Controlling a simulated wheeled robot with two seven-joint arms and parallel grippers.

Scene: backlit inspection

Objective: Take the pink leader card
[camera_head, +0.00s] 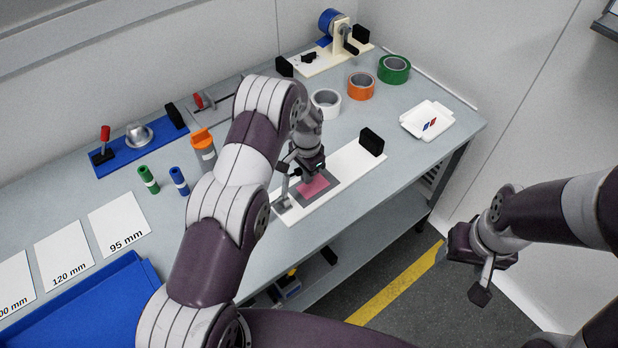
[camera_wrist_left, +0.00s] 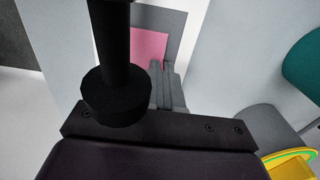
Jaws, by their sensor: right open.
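The pink leader card (camera_head: 315,187) lies on a dark grey plate on a white board (camera_head: 345,175) near the table's front edge. The card also shows in the left wrist view (camera_wrist_left: 149,45), partly hidden by my wrist hardware and fingers. My left gripper (camera_head: 303,177) points down at the card; its fingers (camera_wrist_left: 163,85) look close together beside the card's edge. I cannot tell whether the card is between them or whether they touch it. My right gripper (camera_head: 465,276) is open and empty, off the table over the floor at the right.
A black block (camera_head: 371,142) stands on the white board's far end. Tape rolls in white (camera_head: 325,103), orange (camera_head: 361,86) and green (camera_head: 394,69) stand behind. A white tray (camera_head: 414,127) is at right. An orange-capped bottle (camera_head: 203,146) stands close behind my left arm.

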